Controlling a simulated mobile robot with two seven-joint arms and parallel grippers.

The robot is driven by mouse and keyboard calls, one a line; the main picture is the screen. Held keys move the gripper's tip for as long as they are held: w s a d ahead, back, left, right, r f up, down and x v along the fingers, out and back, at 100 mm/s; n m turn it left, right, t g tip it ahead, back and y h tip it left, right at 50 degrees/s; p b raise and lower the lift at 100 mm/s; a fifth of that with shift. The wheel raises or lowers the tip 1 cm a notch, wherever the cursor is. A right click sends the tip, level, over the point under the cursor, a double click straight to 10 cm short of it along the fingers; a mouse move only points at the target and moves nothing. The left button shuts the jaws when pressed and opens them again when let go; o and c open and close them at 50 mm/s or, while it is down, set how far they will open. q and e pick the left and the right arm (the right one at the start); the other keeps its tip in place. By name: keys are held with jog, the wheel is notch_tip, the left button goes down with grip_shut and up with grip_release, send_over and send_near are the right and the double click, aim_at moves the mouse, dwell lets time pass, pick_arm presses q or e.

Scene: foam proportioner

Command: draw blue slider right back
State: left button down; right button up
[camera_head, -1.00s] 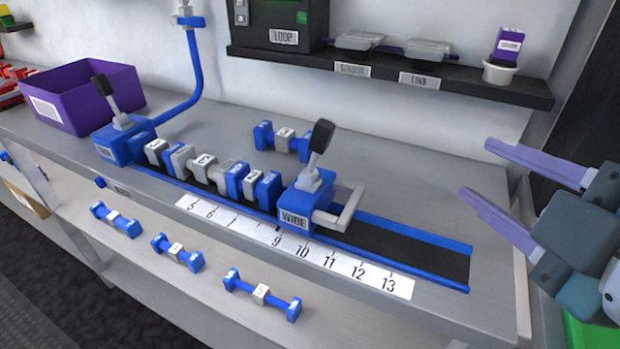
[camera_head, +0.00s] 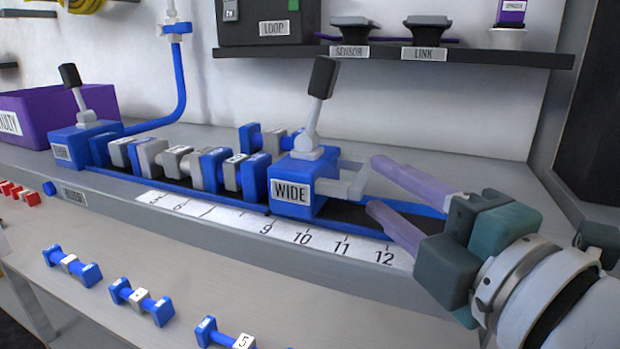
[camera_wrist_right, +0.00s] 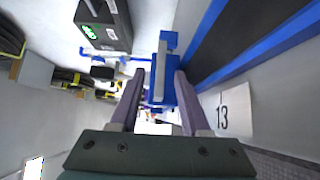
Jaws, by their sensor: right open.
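The blue slider (camera_head: 290,205) labelled WIDE sits on the dark rail with blue edges, with its black-tipped lever (camera_head: 318,95) upright and a grey handle (camera_head: 352,183) on its right side. My right gripper (camera_head: 372,184) is open, its two purple fingers pointing left at the handle from the right. In the right wrist view the blue slider (camera_wrist_right: 162,57) and its grey handle show ahead, between the fingertips (camera_wrist_right: 158,78). I cannot tell whether the fingers touch the handle. My left gripper is not in view.
A row of blue and grey blocks (camera_head: 185,165) fills the rail left of the slider. A number scale (camera_head: 300,235) runs along the front. Blue dumbbell-shaped parts (camera_head: 140,300) lie on the lower shelf. A purple bin (camera_head: 25,125) stands left; a black shelf (camera_head: 440,56) hangs behind.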

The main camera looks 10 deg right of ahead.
aim_at(370, 181)
jog(key=shift+w+a, duration=0.25)
jog(key=shift+w, duration=0.9)
jog(key=shift+w+a, duration=0.2)
jog(key=shift+w, duration=0.9)
grip_shut()
